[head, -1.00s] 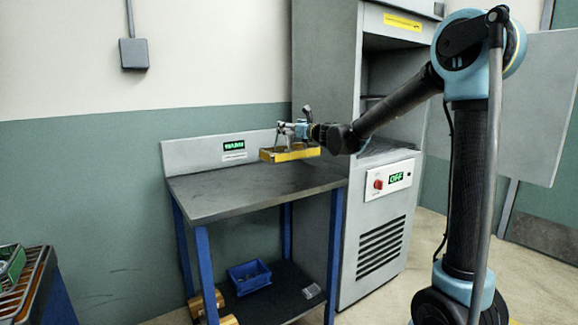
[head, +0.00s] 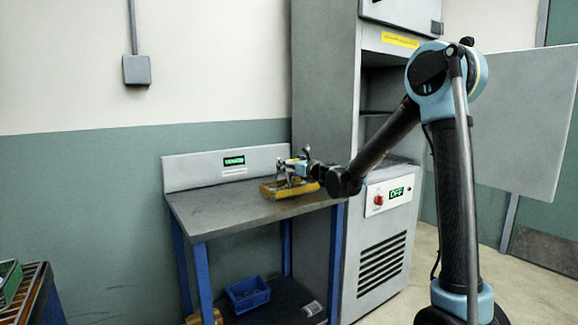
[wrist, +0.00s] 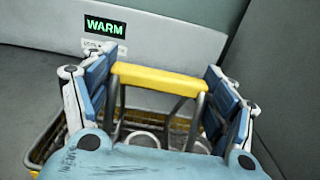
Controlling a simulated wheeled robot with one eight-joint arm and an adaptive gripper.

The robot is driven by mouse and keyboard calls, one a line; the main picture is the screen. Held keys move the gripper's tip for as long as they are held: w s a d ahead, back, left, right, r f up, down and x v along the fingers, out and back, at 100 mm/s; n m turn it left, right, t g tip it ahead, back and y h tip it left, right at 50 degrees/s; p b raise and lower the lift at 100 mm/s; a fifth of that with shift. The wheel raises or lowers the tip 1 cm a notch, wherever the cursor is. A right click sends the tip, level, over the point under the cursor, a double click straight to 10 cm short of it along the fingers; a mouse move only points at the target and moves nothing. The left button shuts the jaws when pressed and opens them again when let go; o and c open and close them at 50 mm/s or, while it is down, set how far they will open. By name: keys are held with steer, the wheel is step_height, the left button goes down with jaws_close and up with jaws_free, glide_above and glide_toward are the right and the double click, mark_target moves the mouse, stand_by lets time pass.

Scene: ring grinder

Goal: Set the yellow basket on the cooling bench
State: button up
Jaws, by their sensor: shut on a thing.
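The yellow basket (head: 274,191) is at the right part of the cooling bench (head: 215,213), low at the bench top; I cannot tell whether it fully rests on it. My gripper (head: 297,170) is above the basket. In the wrist view, the basket's yellow handle (wrist: 160,80) lies between the fingers of my gripper (wrist: 160,88), which is shut on it. Round metal parts (wrist: 142,138) show inside the basket. My gripper hides much of the basket there. The bench's back panel has a green "WARM" sign (wrist: 105,27).
A grey cabinet (head: 325,120) with an open door (head: 495,110) and an "OFF" display (head: 397,193) stands right of the bench. A blue bin (head: 248,294) is on the lower shelf. The bench top's left part is clear.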

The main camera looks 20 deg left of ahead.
steer(key=o, duration=1.7)
